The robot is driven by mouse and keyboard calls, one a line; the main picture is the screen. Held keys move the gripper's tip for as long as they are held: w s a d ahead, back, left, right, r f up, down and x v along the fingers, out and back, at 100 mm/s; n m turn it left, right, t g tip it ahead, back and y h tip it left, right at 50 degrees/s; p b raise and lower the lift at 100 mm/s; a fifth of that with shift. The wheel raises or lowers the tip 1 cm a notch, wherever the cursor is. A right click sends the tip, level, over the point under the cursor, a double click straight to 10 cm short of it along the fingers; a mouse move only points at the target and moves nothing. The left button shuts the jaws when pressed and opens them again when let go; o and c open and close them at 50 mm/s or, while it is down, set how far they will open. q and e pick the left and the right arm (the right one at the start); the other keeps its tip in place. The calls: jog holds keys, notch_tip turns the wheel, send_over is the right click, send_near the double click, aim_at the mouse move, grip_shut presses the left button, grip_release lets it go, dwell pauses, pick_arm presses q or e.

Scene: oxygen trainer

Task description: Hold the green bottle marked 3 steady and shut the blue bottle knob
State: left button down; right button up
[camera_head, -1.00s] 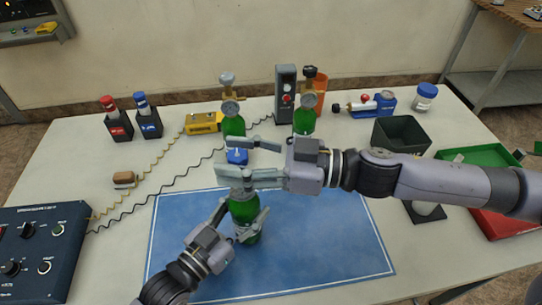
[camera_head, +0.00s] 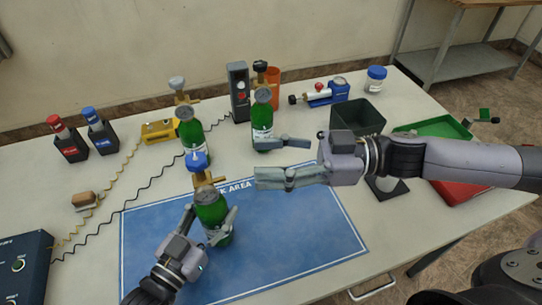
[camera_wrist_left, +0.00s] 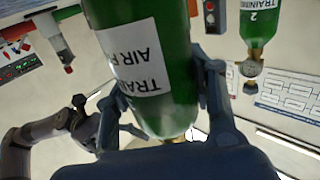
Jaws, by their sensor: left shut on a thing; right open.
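The green bottle with the blue knob (camera_head: 213,213) stands upright on the blue mat. Its blue knob (camera_head: 198,160) sits on top of a brass valve and is uncovered. My left gripper (camera_head: 211,222) is shut around the bottle's body from the front. In the left wrist view the bottle (camera_wrist_left: 150,65) fills the middle, upside down, with a white label between the fingers; its number is not readable. My right gripper (camera_head: 257,160) is open and empty to the right of the knob, apart from it. Whether the knob is fully shut cannot be told.
Two other green bottles stand behind, one with a grey knob (camera_head: 193,135) and one with a black knob (camera_head: 262,115). A dark bin (camera_head: 357,118) and a green tray (camera_head: 440,127) lie beyond my right arm. The mat's right part (camera_head: 310,225) is clear.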

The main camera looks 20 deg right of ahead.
pick_arm(q)
jog(key=c, duration=0.6)
grip_release()
jog(key=shift+c, duration=0.2)
